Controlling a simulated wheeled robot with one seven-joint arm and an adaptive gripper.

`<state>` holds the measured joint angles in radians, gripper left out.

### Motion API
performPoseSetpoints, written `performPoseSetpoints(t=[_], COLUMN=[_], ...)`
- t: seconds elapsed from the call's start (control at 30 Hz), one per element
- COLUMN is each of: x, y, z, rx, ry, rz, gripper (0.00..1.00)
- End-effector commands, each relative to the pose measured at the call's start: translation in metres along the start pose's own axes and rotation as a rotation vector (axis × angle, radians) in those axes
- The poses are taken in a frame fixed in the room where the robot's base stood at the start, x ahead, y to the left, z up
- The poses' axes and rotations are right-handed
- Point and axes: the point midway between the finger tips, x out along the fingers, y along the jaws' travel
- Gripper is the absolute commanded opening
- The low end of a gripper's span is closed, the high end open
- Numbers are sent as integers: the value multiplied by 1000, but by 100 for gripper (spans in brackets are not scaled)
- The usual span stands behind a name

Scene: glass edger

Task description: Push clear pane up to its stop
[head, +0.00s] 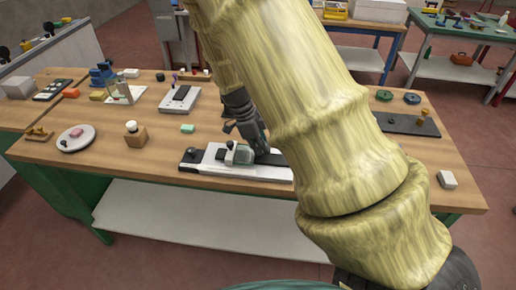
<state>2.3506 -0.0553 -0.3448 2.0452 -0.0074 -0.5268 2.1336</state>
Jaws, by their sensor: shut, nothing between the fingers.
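A low white device with a dark track (222,171) lies near the front edge of the wooden table. A small grey-green piece (239,154) sits on its middle; I cannot tell whether this is the clear pane. My gripper (261,151) is shut and empty, pointing down just right of that piece. I cannot tell whether they touch. The device's right end is partly hidden by my arm. No stop can be made out clearly at this size.
Left of the device stand a wooden block with a white-topped jar (135,133) and a round plate (83,138). A green block (187,129) lies behind it. A grey-white device (180,98) stands farther back. A dark board (407,124) lies at the right.

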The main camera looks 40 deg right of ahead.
Motion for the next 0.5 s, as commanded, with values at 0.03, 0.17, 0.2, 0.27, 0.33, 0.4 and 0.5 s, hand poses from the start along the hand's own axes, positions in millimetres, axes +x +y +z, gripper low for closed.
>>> performPoseSetpoints(t=[0.03,0.17,0.2,0.27,0.33,0.4,0.5], x=[0,0,0,0,1,2,5], y=[0,0,0,0,0,-1,-3], z=[0,0,0,0,-3,-8,-17], rx=[0,-1,-1,-1,-2,-2,-3], ry=[0,0,0,0,0,1,1], rz=[0,0,0,0,0,0,0], gripper=[0,0,0,0,0,0,0])
